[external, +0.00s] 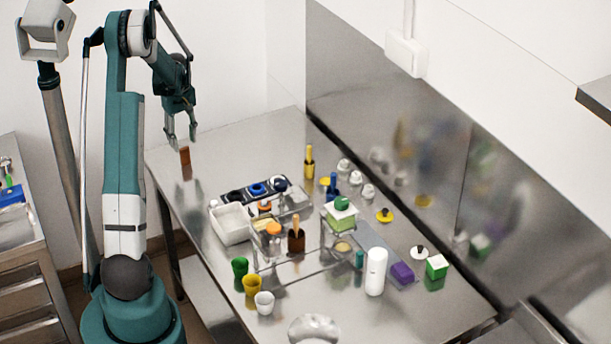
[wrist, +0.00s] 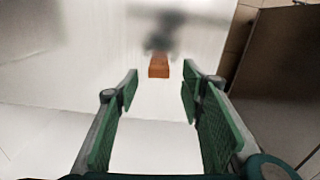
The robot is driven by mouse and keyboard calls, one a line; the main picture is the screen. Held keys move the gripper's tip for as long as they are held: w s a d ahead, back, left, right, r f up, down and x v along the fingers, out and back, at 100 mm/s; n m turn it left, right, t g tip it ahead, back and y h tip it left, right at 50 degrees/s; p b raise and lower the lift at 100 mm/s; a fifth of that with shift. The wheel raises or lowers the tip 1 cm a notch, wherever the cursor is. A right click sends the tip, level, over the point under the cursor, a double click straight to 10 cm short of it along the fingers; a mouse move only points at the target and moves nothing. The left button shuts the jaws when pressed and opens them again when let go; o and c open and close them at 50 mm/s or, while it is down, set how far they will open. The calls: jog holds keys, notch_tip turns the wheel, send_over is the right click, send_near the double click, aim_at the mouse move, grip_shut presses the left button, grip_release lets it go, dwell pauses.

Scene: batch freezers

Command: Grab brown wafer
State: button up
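The brown wafer (external: 185,155) is a small upright block near the far left corner of the steel table. In the wrist view it is an orange-brown block (wrist: 159,66), ahead of my gripper and centred between its fingers. My gripper (external: 182,139) is above the table at the far left end, close to the wafer in the external view. Its two green-padded fingers (wrist: 159,92) are spread apart with nothing between them. The fingers do not touch the wafer.
The steel table (external: 235,148) is bare around the wafer. A white tray (external: 230,226), a dark rack of cups (external: 235,195) and several bottles and cups stand nearer the camera. A steel wall panel (external: 345,125) runs along the right side. The table edge is close to the wafer.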

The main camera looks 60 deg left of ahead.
aim_at(199, 165)
jog(key=shift+f, duration=1.15)
jog(key=shift+a+f+b, duration=0.1)
jog(key=shift+f+b, duration=0.3)
jog(key=shift+f, duration=2.2)
jog(key=c, duration=0.8)
